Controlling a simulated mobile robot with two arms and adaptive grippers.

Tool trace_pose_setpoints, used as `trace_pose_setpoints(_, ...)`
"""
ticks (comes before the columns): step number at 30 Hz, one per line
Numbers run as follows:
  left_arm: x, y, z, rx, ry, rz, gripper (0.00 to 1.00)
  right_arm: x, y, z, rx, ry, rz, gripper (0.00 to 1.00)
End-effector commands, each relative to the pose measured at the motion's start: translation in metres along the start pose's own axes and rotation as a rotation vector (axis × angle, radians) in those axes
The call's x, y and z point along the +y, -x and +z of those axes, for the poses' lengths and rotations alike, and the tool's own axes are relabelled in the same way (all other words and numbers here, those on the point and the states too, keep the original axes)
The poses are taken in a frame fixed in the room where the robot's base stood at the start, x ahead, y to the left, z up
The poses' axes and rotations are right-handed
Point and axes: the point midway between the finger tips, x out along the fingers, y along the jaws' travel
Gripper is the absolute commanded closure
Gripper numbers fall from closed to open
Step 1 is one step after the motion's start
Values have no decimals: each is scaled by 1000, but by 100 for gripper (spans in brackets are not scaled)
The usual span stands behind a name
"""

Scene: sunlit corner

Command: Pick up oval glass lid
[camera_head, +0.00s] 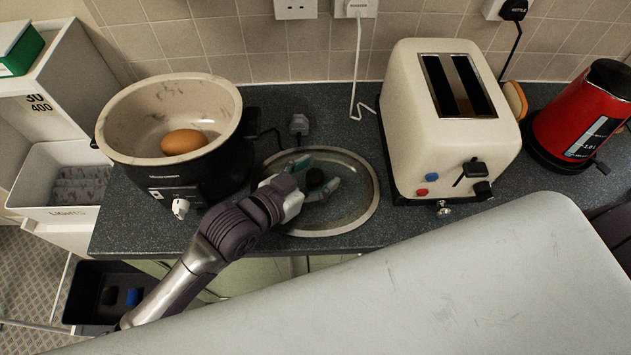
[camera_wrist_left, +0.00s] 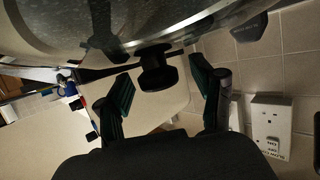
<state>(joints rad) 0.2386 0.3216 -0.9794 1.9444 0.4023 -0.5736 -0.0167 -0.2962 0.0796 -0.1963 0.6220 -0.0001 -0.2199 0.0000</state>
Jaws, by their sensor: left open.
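The oval glass lid (camera_head: 350,205) has a metal rim and a dark round knob. It lies on the dark speckled counter between the slow cooker and the toaster. My left gripper (camera_head: 312,178) is open over the lid, with its green-padded fingers on either side of the knob. In the left wrist view, the black knob (camera_wrist_left: 156,70) shows between the two open fingers (camera_wrist_left: 165,92), with gaps on both sides. The lid's glass (camera_wrist_left: 100,18) fills the top of that view. My right gripper is not in view.
A cream toaster (camera_head: 440,130) stands close right. A red kettle (camera_head: 575,125) is farther right. A plug (camera_head: 299,124) lies behind the lid.

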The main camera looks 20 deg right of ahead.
Motion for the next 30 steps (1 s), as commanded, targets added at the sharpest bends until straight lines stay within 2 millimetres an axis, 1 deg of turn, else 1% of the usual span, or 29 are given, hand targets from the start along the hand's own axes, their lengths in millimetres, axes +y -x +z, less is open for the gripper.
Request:
trace_pose_setpoints(3, 0, 0, 0, 0, 0, 0, 33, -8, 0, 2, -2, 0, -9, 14)
trace_pose_setpoints(4, 0, 0, 0, 0, 0, 0, 34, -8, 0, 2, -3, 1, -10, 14)
trace_pose_setpoints(10, 0, 0, 0, 0, 0, 0, 68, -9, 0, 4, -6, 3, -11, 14)
trace_pose_setpoints(14, 0, 0, 0, 0, 0, 0, 89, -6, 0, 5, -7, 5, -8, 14)
trace_pose_setpoints(15, 0, 0, 0, 0, 0, 0, 96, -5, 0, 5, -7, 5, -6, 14)
trace_pose_setpoints(16, 0, 0, 0, 0, 0, 0, 100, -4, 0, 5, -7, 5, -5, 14)
trace_pose_setpoints(26, 0, 1, -2, 4, -1, 0, 100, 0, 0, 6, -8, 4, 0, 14)
trace_pose_setpoints(30, -2, 2, -6, 4, 0, -2, 100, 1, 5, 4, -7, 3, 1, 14)
